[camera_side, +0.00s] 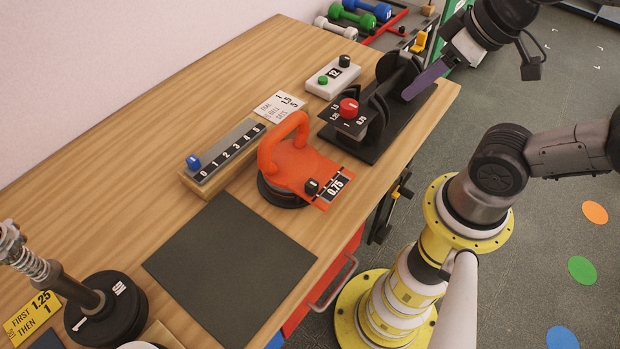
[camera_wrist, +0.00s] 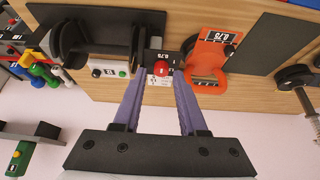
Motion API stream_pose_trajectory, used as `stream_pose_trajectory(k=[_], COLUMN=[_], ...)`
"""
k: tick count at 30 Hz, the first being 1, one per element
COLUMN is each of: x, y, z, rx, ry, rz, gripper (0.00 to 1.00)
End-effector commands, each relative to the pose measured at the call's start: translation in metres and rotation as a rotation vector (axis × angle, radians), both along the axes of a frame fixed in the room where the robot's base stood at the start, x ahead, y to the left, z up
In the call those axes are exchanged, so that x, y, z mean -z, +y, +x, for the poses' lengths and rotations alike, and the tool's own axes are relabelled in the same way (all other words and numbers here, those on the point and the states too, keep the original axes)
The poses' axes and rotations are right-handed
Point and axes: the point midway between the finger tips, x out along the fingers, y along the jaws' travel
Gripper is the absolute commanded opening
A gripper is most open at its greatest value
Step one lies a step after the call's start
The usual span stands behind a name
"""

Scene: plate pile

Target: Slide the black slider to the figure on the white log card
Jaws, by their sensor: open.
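A small black slider (camera_side: 312,186) sits on the orange plate (camera_side: 300,165), beside a strip reading 0.75; the orange plate also shows in the wrist view (camera_wrist: 214,47). A white card (camera_side: 280,107) with small print and a few figures lies on the table; the figures look like 1, 1.5 and 5, but are hard to read. I cannot tell for sure that it is the log card. My gripper (camera_side: 408,97) is above the black rack, apart from the slider. In the wrist view its purple fingers (camera_wrist: 158,82) are spread and hold nothing.
The black rack (camera_side: 390,135) carries dark discs and a red knob (camera_side: 349,107). A white box (camera_side: 333,78) has a green button. A blue knob (camera_side: 193,162) sits on a numbered scale (camera_side: 225,155). A yellow card (camera_side: 33,315) lies front left. The dark mat (camera_side: 230,265) is bare.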

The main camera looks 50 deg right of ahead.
Motion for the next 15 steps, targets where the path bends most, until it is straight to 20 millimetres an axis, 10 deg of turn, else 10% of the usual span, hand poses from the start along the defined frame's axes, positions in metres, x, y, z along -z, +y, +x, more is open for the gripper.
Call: stream_pose_trajectory(k=[6, 15], x=[-0.011, -0.044], y=[-0.003, 0.02], z=[-0.002, 0.042], rx=[-0.111, -0.487], ry=[0.022, 0.168], rz=[-0.071, -0.222], gripper=[0.0, 0.0])
